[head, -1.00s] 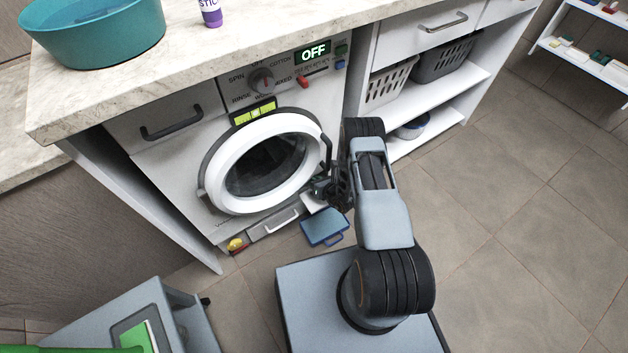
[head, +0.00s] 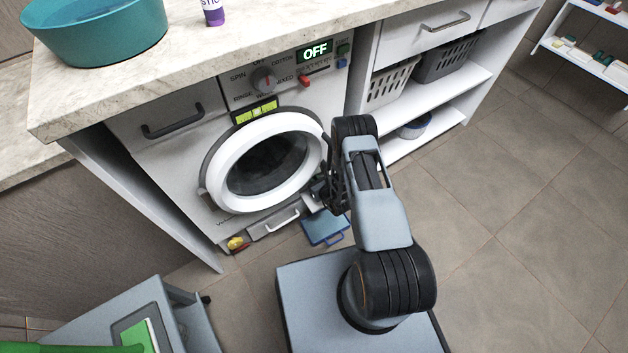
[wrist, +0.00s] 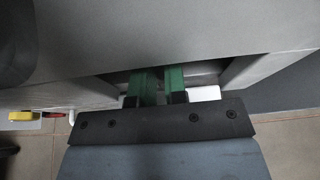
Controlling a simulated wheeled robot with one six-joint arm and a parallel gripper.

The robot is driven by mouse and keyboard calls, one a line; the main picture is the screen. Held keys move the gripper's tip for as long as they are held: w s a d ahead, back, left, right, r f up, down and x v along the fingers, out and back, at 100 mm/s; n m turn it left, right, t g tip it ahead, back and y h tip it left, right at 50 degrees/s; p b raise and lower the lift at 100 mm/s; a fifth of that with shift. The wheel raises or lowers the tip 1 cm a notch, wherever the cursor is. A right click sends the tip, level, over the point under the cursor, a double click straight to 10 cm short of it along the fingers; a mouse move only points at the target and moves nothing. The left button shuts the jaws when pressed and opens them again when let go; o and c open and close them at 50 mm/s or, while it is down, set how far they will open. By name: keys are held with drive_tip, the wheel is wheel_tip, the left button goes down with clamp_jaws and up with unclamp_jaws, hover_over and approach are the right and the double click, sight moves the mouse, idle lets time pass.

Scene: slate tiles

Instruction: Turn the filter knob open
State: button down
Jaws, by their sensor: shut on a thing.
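The washing machine (head: 180,175) stands under the counter with its round door (head: 212,178) shut. My gripper (wrist: 159,84) reaches into a recess low on the machine's front, right of the drawer. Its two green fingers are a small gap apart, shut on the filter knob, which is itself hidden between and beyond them. In the head view my arm covers the recess and the fingertips. A small white flap (wrist: 205,93) shows right of the fingers in the wrist view. How far the knob is turned cannot be seen.
A blue tray (head: 325,231) lies on the floor below the gripper. Shelves with baskets (head: 394,82) stand right. The tiled floor at right is clear.

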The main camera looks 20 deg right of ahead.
drive_tip(key=c, duration=1.2)
unclamp_jaws()
drive_tip(key=shift+o, duration=0.2)
drive_tip(key=p+v, duration=0.4)
drive_tip(key=v, duration=0.9)
drive_tip(key=shift+s, duration=0.35)
drive_tip(key=shift+d+r, duration=0.1)
drive_tip(key=shift+r, duration=0.05)
